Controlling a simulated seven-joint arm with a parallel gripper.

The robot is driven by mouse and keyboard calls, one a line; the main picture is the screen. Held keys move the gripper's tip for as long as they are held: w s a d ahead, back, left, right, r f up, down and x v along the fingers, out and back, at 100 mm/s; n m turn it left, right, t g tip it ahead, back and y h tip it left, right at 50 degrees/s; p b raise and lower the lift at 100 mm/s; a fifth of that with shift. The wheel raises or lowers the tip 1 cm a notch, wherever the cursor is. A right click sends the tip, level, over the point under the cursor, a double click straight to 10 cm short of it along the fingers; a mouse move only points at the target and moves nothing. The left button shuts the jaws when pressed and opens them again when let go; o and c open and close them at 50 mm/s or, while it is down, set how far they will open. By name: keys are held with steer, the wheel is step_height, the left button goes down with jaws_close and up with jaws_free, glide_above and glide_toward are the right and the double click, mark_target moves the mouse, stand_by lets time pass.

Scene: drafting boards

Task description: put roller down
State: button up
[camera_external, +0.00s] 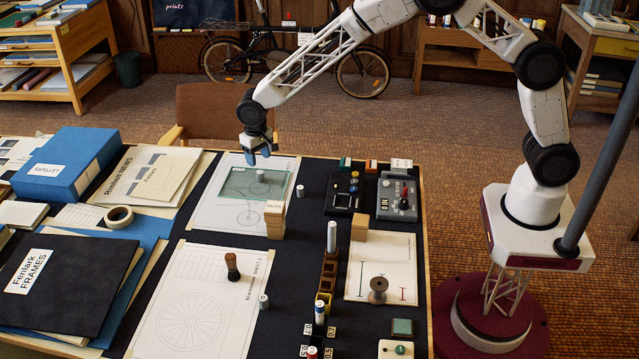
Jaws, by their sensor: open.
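My gripper (259,155) has blue fingers and points down, open, above the back drawing sheet. No held object shows between the fingers. Below it a small pale cylinder (260,175) stands on a green translucent sheet (240,184), apart from the fingers as far as I can tell. I cannot tell for sure which thing is the roller. A tall white cylinder (332,236) stands upright in a narrow wooden rack (328,271) mid-table. Small grey cylinders stand on the dark mat (300,191) and on the front sheet (264,301).
A dark brush (232,266) stands on the wheel drawing (190,318). Wooden blocks (274,221) stand near the green sheet. A spool (378,290) and a switch box (398,196) are on the right. A blue box (58,163) and folders fill the left.

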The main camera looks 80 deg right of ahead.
mark_target(262, 172)
steer(key=shift+r, duration=2.5)
steer(key=s+d+r+n+t, duration=0.1)
steer(key=s+r+n, duration=0.1)
steer(key=s+r, duration=1.15)
steer(key=s+d+r+n, duration=0.1)
steer(key=s+r, duration=0.9)
steer(key=s, duration=0.6)
steer(key=s+n+t, duration=0.1)
steer(key=s+n, duration=0.2)
steer(key=s, duration=3)
steer(key=shift+s+d+r+n+t, duration=0.2)
steer(key=shift+d+r+n+t, duration=0.1)
steer(key=shift+d, duration=0.15)
